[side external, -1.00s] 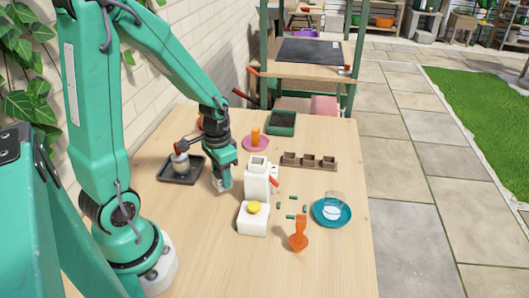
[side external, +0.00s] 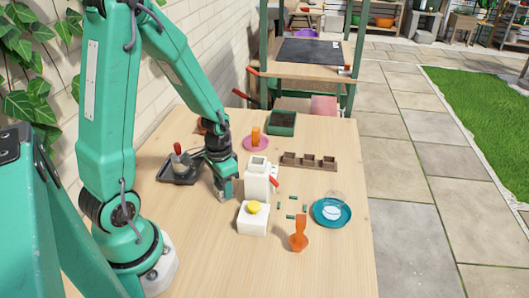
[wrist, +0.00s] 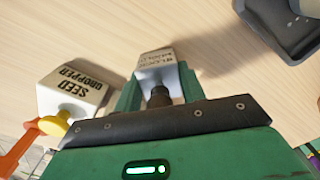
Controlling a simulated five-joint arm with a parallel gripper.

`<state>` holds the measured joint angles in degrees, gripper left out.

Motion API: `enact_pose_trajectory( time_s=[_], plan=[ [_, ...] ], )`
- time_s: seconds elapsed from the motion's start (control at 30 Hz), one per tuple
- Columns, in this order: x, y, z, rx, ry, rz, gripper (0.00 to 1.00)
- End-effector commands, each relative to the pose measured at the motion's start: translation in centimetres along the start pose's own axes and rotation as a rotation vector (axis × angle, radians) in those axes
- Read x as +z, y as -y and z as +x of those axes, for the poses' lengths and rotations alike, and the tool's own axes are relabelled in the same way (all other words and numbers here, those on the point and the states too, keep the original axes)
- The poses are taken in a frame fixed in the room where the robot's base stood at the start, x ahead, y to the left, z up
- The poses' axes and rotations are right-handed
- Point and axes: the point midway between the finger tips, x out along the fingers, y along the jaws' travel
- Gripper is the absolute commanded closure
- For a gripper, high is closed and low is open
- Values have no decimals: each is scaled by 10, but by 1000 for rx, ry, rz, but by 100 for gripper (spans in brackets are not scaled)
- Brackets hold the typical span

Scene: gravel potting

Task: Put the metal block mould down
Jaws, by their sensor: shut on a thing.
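My gripper (side external: 224,182) is low over the left middle of the wooden table, pointing down. In the wrist view my gripper (wrist: 157,92) has its green fingers closed on the dark stem of the metal block mould (wrist: 157,66). The mould is a small grey metal box with dark lettering on its face. In the side view the mould is mostly hidden by the fingers, low near the tabletop. I cannot tell whether it touches the table.
A white seed dropper (side external: 252,220) with a yellow knob (wrist: 55,125) stands close by. A white box with a red lever (side external: 258,178) is just right of my gripper. A dark tray (side external: 178,175) lies left. An orange tool (side external: 299,235) and teal saucer (side external: 331,224) are right. The front table is clear.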

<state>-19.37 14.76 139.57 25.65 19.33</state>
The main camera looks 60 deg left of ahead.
Motion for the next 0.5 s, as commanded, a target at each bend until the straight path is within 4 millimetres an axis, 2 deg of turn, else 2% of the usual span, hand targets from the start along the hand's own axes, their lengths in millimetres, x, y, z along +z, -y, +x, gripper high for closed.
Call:
enact_pose_trajectory(
  time_s=[0.07, 0.1, 0.2, 0.5],
  plan=[
    [0, 0, 2, 0, 0, 0, 88],
    [0, 0, 2, 0, 0, 0, 56],
    [0, 0, 2, 0, 0, 0, 38],
    [0, 0, 2, 0, 0, 0, 38]
  ],
)
